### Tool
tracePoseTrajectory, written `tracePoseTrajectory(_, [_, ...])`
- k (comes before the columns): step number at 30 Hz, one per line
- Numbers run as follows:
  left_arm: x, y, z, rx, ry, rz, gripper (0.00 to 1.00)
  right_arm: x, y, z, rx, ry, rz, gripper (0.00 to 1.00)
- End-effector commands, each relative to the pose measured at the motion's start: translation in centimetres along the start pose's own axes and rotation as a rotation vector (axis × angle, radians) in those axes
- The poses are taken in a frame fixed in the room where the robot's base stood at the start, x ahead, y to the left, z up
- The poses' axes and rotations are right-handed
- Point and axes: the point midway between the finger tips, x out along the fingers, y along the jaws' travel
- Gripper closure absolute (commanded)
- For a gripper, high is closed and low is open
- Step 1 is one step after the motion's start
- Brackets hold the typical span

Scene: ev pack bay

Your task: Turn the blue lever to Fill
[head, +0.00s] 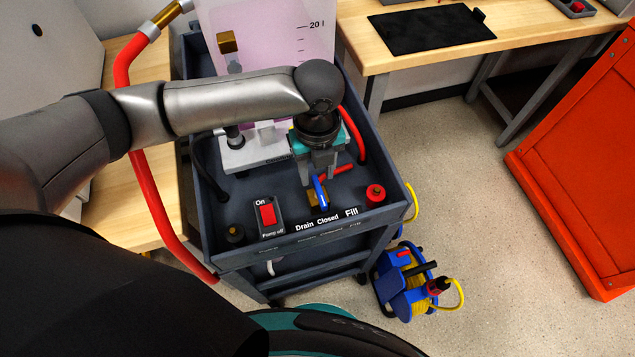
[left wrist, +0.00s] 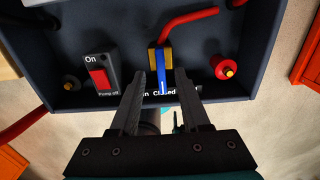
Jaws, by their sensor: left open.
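The blue lever (head: 320,192) sits on a brass valve body (head: 312,199) in the cart's top tray. The lever also shows in the left wrist view (left wrist: 161,76), pointing toward the word Closed. The label strip (head: 327,219) below it reads Drain, Closed, Fill from left to right. My left gripper (head: 318,180) reaches down over the valve from above. In the left wrist view its two fingers (left wrist: 159,76) are apart, one on each side of the lever, with visible gaps. Whether the fingertips are level with the lever is hard to tell. My right gripper is not in view.
The pump switch (head: 267,214) stands left of the valve; a red port (head: 375,193) is at its right. A red pipe (left wrist: 190,22) runs from the valve. A translucent tank (head: 270,30) stands behind. A blue cable reel (head: 405,280) is on the floor.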

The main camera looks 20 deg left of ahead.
Motion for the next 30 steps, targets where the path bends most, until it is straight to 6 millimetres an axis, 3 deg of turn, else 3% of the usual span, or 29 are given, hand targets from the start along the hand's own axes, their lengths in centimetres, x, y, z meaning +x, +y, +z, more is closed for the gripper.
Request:
tracePoseTrajectory(1, [1.2, 0.0, 0.0, -0.001, 0.002, 0.001, 0.54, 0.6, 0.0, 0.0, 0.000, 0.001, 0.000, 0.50])
tracePoseTrajectory(7, [3.5, 0.0, 0.0, 0.000, 0.001, 0.000, 0.54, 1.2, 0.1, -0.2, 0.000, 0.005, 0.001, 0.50])
tracePoseTrajectory(19, [4.1, -0.1, 0.0, 0.000, -0.001, -0.002, 0.54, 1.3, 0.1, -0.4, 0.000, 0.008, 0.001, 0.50])
tracePoseTrajectory(30, [4.1, 0.0, 0.0, 0.000, -0.001, -0.001, 0.95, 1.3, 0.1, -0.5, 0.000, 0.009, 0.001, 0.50])
